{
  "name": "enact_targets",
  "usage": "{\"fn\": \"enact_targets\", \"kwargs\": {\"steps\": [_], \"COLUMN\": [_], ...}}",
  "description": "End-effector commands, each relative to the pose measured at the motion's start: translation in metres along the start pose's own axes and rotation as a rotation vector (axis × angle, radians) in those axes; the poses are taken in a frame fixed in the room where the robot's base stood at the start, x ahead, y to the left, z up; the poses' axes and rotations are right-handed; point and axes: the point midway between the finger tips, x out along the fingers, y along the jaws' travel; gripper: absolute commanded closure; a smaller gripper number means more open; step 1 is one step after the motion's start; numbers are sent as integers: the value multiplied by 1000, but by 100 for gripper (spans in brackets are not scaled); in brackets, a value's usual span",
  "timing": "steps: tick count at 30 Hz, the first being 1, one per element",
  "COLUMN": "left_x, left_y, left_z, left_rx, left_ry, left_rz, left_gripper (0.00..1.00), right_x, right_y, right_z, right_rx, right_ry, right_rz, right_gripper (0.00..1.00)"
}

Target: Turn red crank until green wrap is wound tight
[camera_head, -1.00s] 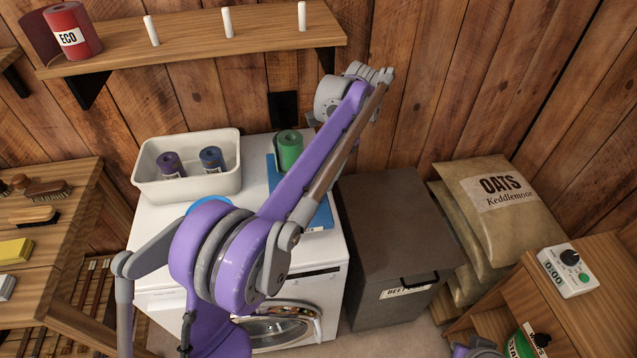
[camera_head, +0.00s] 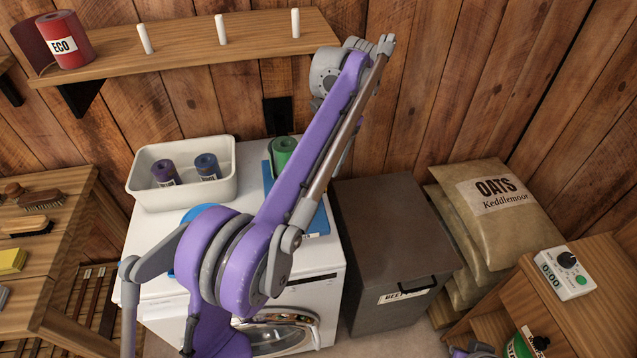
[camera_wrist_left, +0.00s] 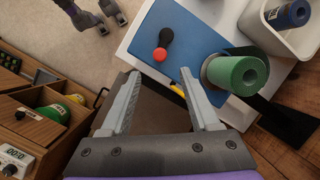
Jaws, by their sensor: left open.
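The green wrap (camera_wrist_left: 238,74) is a roll standing on a blue board (camera_wrist_left: 183,33); a loose flap seems to curve out beside it. On the same board is a black crank arm (camera_wrist_left: 166,37) with a red knob (camera_wrist_left: 160,54). My left gripper (camera_wrist_left: 161,75) is open and empty, its fingertips apart from the knob, which appears beyond them. In the head view the green roll (camera_head: 284,150) is partly covered by my left arm, which hides the crank and left gripper. Small purple and grey parts of mine show at the wrist view's top left; the right gripper's state is unclear.
The board lies on a white washing machine (camera_head: 318,270) beside a white bin (camera_head: 140,187) holding purple and blue rolls. A brown chest (camera_head: 390,220) and oats sacks (camera_head: 492,225) stand to the right. A shelf (camera_head: 185,48) with pegs hangs above. A timer (camera_head: 565,272) sits far right.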

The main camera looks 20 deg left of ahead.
Motion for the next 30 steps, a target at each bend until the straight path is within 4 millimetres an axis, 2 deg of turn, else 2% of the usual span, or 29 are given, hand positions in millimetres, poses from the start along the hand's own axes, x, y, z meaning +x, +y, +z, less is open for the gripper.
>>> {"fn": "enact_targets", "kwargs": {"steps": [1, 3, 12, 18, 21, 25, 30], "left_x": [9, 11, 11, 6, 4, 6, 27], "left_y": [-1, -2, -8, -10, -10, -10, -8], "left_z": [3, 7, 23, 31, 33, 33, 26], "left_rx": [-124, -333, -1231, -1673, -1791, -1850, -1853], "left_ry": [16, 47, 136, 141, 138, 134, 134], "left_rz": [12, 34, 194, 312, 346, 365, 365], "left_gripper": [38, 38, 38, 38, 38, 38, 38], "right_x": [10, 17, 44, 55, 57, 58, 63], "right_y": [0, 0, 0, 0, 0, 0, 0], "right_z": [10, 17, 41, 50, 51, 52, 56], "right_rx": [0, 0, 0, 0, 0, 0, 0], "right_ry": [-8, -14, -30, -36, -37, -37, -39], "right_rz": [0, 0, 0, 0, 0, 0, 0], "right_gripper": [100, 100, 100, 100, 100, 100, 100]}}
